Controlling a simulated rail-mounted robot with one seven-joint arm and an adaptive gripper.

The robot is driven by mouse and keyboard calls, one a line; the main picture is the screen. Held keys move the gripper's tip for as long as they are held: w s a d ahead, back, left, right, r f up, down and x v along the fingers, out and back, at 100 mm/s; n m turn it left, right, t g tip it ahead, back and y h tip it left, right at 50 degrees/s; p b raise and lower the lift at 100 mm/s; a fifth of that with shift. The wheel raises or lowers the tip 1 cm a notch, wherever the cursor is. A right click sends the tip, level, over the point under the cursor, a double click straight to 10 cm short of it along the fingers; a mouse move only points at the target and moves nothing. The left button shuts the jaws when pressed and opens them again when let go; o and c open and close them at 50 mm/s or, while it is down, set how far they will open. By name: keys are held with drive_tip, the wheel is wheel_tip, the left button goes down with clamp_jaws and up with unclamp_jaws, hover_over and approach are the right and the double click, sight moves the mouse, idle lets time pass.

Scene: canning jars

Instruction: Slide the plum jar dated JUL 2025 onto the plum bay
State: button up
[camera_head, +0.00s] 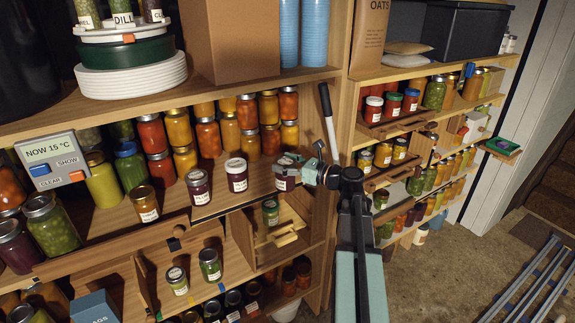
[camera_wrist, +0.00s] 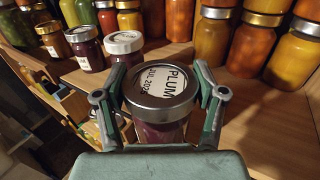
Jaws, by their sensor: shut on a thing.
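A dark purple jar (camera_wrist: 158,133) with a silver lid stands between the fingers of my gripper (camera_wrist: 159,76) in the wrist view. Its lid label reads PLUM and JUL 202, with the last digit hard to read. My gripper is shut on this jar, one finger on each side. In the head view my gripper (camera_head: 297,166) is at the right part of the middle shelf, and the jar (camera_head: 284,183) shows partly below it, upright. Two more dark purple jars, one silver-lidded (camera_head: 198,187) and one white-lidded (camera_head: 237,175), stand to its left. I cannot tell which place is the plum bay.
Rows of orange and yellow jars (camera_head: 207,137) stand behind on the shelf. An amber jar (camera_head: 145,203) is near the front edge at left. A wooden upright (camera_head: 339,110) lies close to my gripper's right. Bare shelf (camera_wrist: 262,118) lies right of the held jar.

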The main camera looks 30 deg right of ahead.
drive_tip(key=w+p, duration=0.1)
drive_tip(key=w, duration=0.8)
drive_tip(key=shift+a+f, duration=0.2)
drive_tip(key=shift+f, duration=0.05)
idle(0.4)
drive_tip(key=shift+w+f, duration=0.1)
drive_tip(key=shift+f, duration=0.25)
idle(0.7)
drive_tip(key=o, duration=1.7)
drive_tip(key=shift+c, duration=0.2)
drive_tip(key=shift+f, duration=0.1)
drive_tip(key=v, duration=1.2)
